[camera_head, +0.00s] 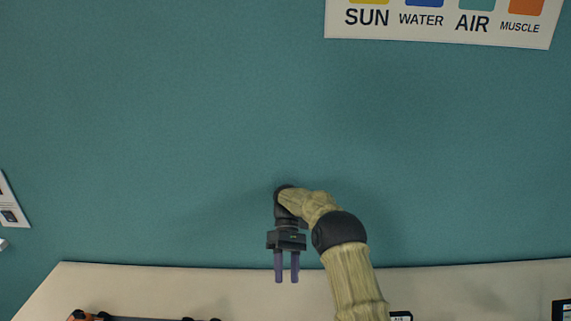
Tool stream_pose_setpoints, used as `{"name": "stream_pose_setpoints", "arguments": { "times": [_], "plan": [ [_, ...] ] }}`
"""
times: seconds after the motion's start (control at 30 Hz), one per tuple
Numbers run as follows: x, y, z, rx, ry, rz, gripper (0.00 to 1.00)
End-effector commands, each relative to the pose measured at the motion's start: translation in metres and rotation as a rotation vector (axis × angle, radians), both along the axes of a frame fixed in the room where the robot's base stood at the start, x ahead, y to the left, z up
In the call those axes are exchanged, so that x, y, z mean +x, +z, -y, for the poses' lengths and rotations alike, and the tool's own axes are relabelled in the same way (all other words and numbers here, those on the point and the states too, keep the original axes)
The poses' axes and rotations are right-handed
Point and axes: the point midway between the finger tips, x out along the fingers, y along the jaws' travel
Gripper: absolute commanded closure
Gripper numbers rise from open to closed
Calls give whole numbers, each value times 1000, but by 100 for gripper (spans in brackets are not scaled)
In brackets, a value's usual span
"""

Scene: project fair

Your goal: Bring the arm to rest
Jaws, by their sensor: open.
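My gripper (286,268) hangs pointing down at the end of my arm, in the lower middle of the head view. Its two purple-grey fingers are apart, with nothing between them. The fingertips show in front of the pale table top (170,283), near its back edge. I cannot tell how high above the table they are. My arm comes up from the bottom edge, bends at a dark joint and hides part of the table.
A teal wall (150,120) fills most of the view. A sign (440,30) reads SUN, WATER, AIR, MUSCLE. Another card (10,205) is at the left edge. Partly cut-off dark objects show at the bottom left (150,319) and right edge (561,309).

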Motion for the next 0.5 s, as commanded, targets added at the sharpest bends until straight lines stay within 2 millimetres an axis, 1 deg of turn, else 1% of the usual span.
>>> {"name": "stream_pose_setpoints", "arguments": {
  "times": [0.27,0.5],
  "plan": [
    [-10,12,11,-62,-69,142,57],
    [-25,21,29,-126,-165,309,57]
  ]
}}
